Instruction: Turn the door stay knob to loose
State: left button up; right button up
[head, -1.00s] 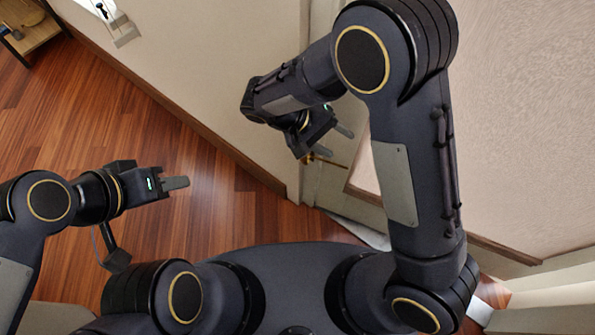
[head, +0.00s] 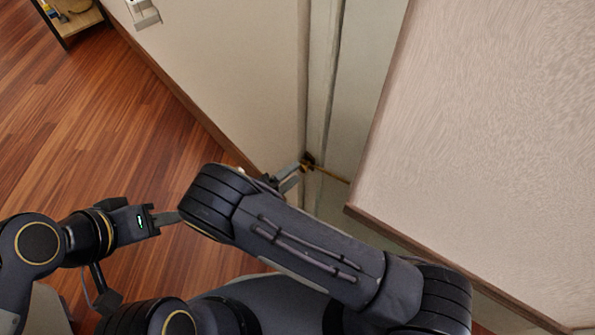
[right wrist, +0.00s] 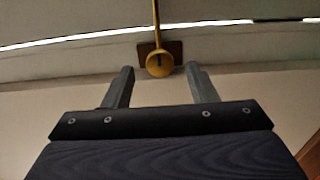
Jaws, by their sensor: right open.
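The door stay knob is a round brass-yellow knob (right wrist: 159,64) on a dark mounting plate (right wrist: 174,50). A thin brass rod (right wrist: 156,22) runs from it, in the head view (head: 332,175) toward the pale door panel at right. My right gripper (right wrist: 160,72) is open. Its two fingers point at the knob, one on each side, with the knob near the level of the fingertips and a gap on both sides. In the head view, the right fingers (head: 290,178) reach the dark fitting; my arm hides the rest of the gripper. My left gripper (head: 172,218) is away at left, its jaw gap not clear.
The pale door panel (head: 480,130) with a brown lower edge fills the right side. The beige wall (head: 220,70) with a brown baseboard stands behind the fitting. A small wooden shelf (head: 75,22) is at upper left. The wooden floor (head: 90,120) is clear.

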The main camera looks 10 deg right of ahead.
jog(key=shift+x, duration=1.3)
jog(key=c, duration=1)
jog(key=shift+o, duration=0.2)
jog(key=n, duration=0.4)
jog(key=shift+b, duration=0.3)
jog(key=o, duration=1)
jog(key=shift+c, duration=0.2)
jog(key=p+v, duration=0.1)
jog(key=v, duration=0.7)
